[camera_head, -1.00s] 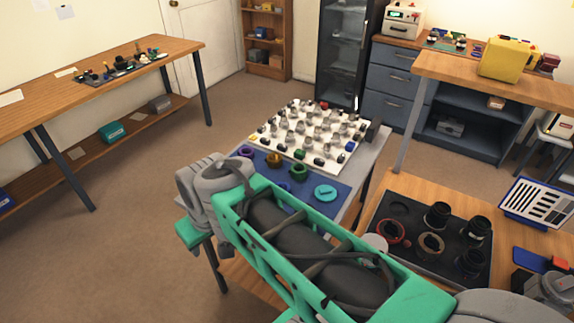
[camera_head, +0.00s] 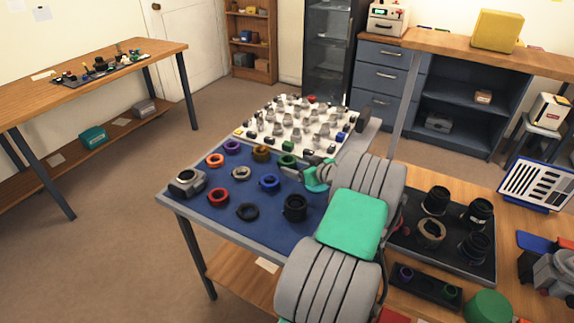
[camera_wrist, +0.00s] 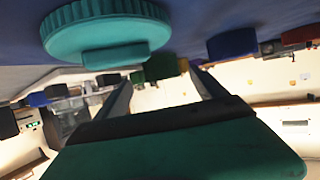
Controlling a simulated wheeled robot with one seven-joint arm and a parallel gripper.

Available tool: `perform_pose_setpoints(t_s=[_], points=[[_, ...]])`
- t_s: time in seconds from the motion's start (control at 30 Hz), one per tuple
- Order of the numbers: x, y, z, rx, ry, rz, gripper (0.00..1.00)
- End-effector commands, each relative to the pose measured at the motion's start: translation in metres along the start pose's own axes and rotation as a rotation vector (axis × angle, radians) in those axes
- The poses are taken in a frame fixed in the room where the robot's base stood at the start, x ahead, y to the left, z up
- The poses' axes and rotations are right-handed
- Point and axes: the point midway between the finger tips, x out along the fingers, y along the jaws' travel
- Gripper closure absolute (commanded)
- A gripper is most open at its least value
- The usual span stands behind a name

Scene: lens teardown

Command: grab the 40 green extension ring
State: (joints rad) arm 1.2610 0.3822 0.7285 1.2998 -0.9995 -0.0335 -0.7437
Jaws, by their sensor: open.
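The green extension ring (camera_head: 287,161) stands near the far edge of the blue mat in the head view, just left of my gripper and arm. In the wrist view, which appears upside down, a green ring (camera_wrist: 164,66) shows ahead, roughly between my fingertips. My gripper (camera_wrist: 160,80) is open with nothing between its fingers. It is low over the mat, and a gap to the ring seems to remain. In the head view my arm hides part of the gripper and of the mat around it.
On the blue mat (camera_head: 240,213), a brown ring (camera_head: 261,153) stands left of the green one and a blue ring (camera_head: 270,183) nearer. A white board (camera_head: 262,122) of small parts lies behind.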

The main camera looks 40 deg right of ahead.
Motion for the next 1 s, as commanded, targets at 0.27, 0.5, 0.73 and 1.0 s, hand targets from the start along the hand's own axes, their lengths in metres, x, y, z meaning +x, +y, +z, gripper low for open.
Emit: perform_pose_setpoints(t_s=[0.27,0.5,0.73,1.0], points=[[0.044,-0.003,-0.001,-0.001,-0.002,-0.002,0.19],[0.046,-0.002,0.000,0.000,-0.003,0.001,0.20],[0.046,-0.003,0.000,0.000,-0.003,0.000,0.38],[0.046,-0.003,0.000,0.000,-0.003,0.000,0.60]])
